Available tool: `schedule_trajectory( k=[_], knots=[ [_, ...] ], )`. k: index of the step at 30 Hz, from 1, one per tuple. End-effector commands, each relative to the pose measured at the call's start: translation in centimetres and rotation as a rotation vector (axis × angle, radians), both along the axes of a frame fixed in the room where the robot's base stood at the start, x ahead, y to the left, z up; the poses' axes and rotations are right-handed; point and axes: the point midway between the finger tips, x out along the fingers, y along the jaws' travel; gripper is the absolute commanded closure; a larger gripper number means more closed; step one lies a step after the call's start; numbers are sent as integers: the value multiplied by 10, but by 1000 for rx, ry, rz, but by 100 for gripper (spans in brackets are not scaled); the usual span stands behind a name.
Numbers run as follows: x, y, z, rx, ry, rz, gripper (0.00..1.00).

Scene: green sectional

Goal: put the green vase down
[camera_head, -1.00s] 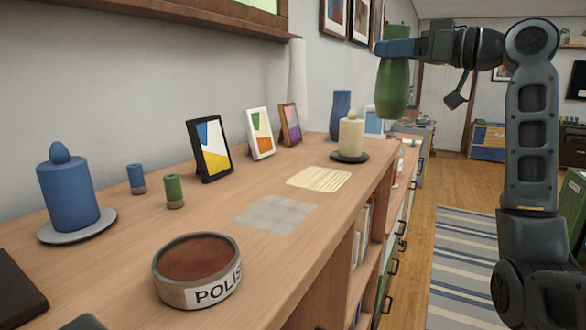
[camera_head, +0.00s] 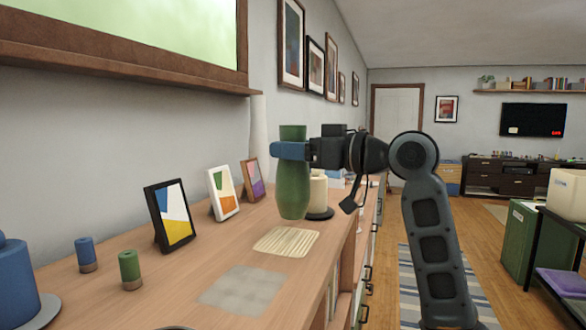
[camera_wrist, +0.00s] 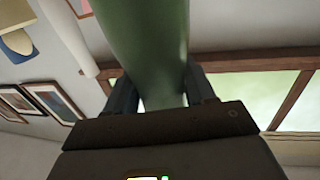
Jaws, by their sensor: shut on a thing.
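The green vase (camera_head: 293,190) is upright in the head view, with my gripper (camera_head: 291,150) shut around its upper part. It appears over the wooden counter (camera_head: 190,262), just behind the cream slatted mat (camera_head: 286,241) in the picture. I cannot tell whether its base touches the counter or hangs above it. In the wrist view the vase (camera_wrist: 150,45) fills the space between the two dark fingers of my gripper (camera_wrist: 160,90). The vase hides part of the cream candle behind it.
A cream candle (camera_head: 318,190) on a dark dish stands right behind the vase. Picture frames (camera_head: 170,214) line the wall side. A grey translucent mat (camera_head: 242,289) and small green (camera_head: 130,268) and blue (camera_head: 86,252) cylinders are nearer. The counter between these is bare.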

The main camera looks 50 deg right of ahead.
Motion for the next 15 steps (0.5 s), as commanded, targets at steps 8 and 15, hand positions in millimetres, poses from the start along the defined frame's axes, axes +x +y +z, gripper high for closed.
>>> schedule_trajectory(
  k=[8, 15],
  knots=[
    [0, 2, -24, 4, 0, -2, 100],
    [0, 2, -40, -1, -3, -1, 100]
  ],
)
